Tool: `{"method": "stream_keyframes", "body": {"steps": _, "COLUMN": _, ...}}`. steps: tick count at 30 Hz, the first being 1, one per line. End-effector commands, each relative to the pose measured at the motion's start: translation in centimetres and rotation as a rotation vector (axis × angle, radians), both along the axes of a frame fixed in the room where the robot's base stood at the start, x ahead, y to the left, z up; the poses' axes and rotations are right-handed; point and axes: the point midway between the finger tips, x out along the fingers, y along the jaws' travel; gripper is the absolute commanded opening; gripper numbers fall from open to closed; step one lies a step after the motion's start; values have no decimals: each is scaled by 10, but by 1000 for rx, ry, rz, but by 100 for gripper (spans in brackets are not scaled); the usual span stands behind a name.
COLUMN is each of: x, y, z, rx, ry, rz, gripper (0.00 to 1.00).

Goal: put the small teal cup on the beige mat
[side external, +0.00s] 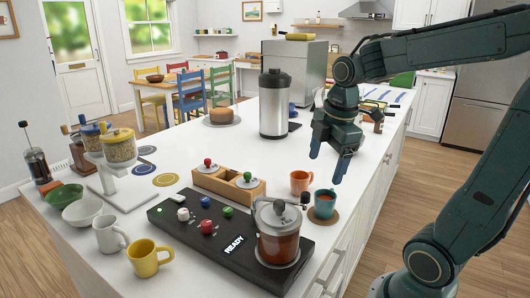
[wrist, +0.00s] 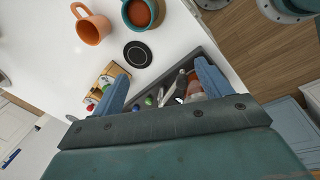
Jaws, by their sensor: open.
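The small teal cup (side external: 324,205) holds something brown and stands upright near the counter's right edge. It also shows at the top of the wrist view (wrist: 128,14). A round tan-brown mat (side external: 333,221), the closest to beige that I see, shows around the cup's foot. The cup looks to be on it, but I cannot tell how well centred.
An orange mug (side external: 300,183) stands close left of the cup. A dark disc (wrist: 138,54) lies near the cups. A steel flask (side external: 274,105) stands behind; the counter's middle is clear.

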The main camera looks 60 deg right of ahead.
Motion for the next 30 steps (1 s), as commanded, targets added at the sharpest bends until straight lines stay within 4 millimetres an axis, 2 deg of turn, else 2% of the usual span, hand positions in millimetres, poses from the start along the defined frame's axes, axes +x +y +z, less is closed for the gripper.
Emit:
{"method": "stream_keyframes", "body": {"steps": 6, "x": -15, "y": 31, "z": 9, "rx": 47, "ry": -102, "rz": -235, "gripper": 77}}
{"method": "stream_keyframes", "body": {"steps": 18, "x": -48, "y": 76, "z": 15, "rx": 225, "ry": -264, "rz": -662, "gripper": 77}}
{"method": "stream_keyframes", "body": {"steps": 24, "x": -62, "y": 90, "z": 14, "rx": 327, "ry": -310, "rz": -834, "gripper": 77}}
{"method": "stream_keyframes", "body": {"steps": 30, "x": -69, "y": 95, "z": 13, "rx": 378, "ry": -325, "rz": -913, "gripper": 77}}
